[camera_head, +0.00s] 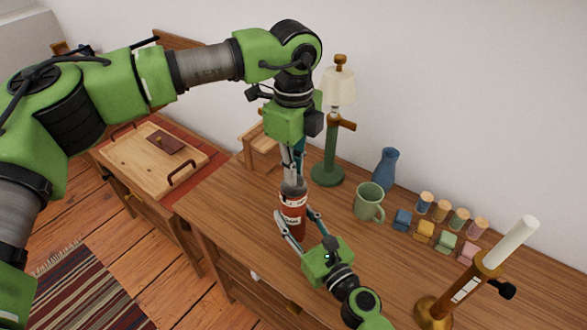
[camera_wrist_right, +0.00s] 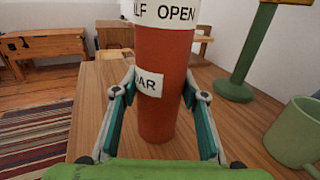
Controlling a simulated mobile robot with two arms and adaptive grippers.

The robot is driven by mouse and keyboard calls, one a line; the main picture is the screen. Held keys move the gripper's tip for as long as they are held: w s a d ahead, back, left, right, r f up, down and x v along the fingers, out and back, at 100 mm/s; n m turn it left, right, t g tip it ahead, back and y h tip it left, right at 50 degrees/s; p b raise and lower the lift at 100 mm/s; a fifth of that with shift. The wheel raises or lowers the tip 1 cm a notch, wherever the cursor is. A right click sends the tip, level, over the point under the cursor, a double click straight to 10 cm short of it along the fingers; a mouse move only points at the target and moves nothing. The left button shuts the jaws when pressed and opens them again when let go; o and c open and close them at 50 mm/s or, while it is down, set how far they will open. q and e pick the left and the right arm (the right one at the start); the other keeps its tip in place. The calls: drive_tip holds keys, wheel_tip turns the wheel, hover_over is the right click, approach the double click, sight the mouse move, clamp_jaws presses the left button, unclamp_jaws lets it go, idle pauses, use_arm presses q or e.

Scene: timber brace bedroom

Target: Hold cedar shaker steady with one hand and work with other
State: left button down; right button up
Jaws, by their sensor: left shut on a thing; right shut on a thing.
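The cedar shaker (camera_head: 292,221) is a reddish-brown cylinder with white labels and a dark top, standing upright on the wooden dresser. In the right wrist view the shaker (camera_wrist_right: 164,104) fills the middle, with "ALF OPEN" readable high up and "AR" on a lower label. My left gripper (camera_head: 293,178) comes down from above and is shut on the shaker's top. My right gripper (camera_head: 298,232) is shut around its lower body from the front; its fingers (camera_wrist_right: 160,100) flank the shaker in the right wrist view. The fingers partly hide the shaker's top.
A green lamp (camera_head: 329,172), green mug (camera_head: 369,202) and blue vase (camera_head: 386,169) stand behind and right. Several small jars and coloured blocks (camera_head: 424,229) and a brass candlestick (camera_head: 433,314) are farther right. A wooden tray (camera_head: 135,165) lies on the left.

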use_arm(q)
drive_tip(key=c, duration=2.2)
unclamp_jaws()
wheel_tip(320, 180, up, 12)
drive_tip(key=shift+r, duration=0.1)
use_arm(e)
drive_tip(key=o, duration=1.3)
drive_tip(key=shift+c, duration=0.2)
